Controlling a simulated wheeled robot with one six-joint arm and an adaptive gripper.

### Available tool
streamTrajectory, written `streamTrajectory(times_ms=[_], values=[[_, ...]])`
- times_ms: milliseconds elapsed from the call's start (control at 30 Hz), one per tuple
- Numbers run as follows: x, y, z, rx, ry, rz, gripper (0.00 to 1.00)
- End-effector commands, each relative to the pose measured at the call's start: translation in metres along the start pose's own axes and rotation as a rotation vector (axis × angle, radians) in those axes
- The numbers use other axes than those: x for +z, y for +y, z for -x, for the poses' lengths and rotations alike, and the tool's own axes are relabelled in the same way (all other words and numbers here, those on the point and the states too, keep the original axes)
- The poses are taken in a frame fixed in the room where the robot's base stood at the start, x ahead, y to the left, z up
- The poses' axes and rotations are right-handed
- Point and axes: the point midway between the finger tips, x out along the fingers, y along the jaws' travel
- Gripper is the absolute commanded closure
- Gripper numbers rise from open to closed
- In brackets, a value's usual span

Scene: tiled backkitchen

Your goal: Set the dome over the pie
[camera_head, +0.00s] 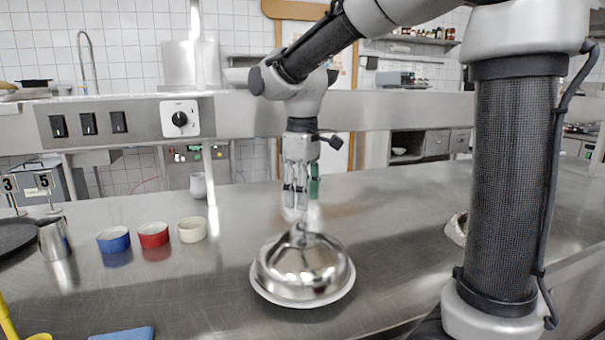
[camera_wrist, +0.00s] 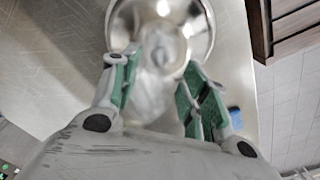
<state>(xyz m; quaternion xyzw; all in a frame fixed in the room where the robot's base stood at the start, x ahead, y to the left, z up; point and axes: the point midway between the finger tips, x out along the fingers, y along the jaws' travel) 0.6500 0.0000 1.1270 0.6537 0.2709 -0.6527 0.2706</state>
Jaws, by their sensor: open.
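The shiny metal dome (camera_head: 303,270) stands upright on the steel counter, with a pale rim or plate edge showing around its base. My gripper (camera_head: 300,203) points down above the dome's top handle, open and empty, with a small gap between fingertips and handle. In the wrist view the dome (camera_wrist: 200,22) shows beyond the green-padded fingers of my gripper (camera_wrist: 158,68), and its middle is blurred. Whether anything lies under the dome is hidden. A pale, brownish-edged thing (camera_head: 456,228) is partly hidden behind my arm; I cannot tell if it is the pie.
Blue (camera_head: 114,240), red (camera_head: 153,235) and cream (camera_head: 192,229) ramekins stand left of the dome. A metal cup (camera_head: 54,238) and a dark pan (camera_head: 15,235) are further left. A blue cloth (camera_head: 122,334) lies at the front edge.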

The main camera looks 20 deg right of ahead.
Motion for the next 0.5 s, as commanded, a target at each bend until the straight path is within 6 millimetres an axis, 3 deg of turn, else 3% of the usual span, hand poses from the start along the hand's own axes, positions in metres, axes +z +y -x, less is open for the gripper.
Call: streamTrajectory(times_ms=[200, 500], values=[[0.000, 0.000, 0.043, 0.001, 0.002, 0.000, 0.55], [0.002, 0.000, 0.060, 0.000, 0.001, -0.005, 0.55]])
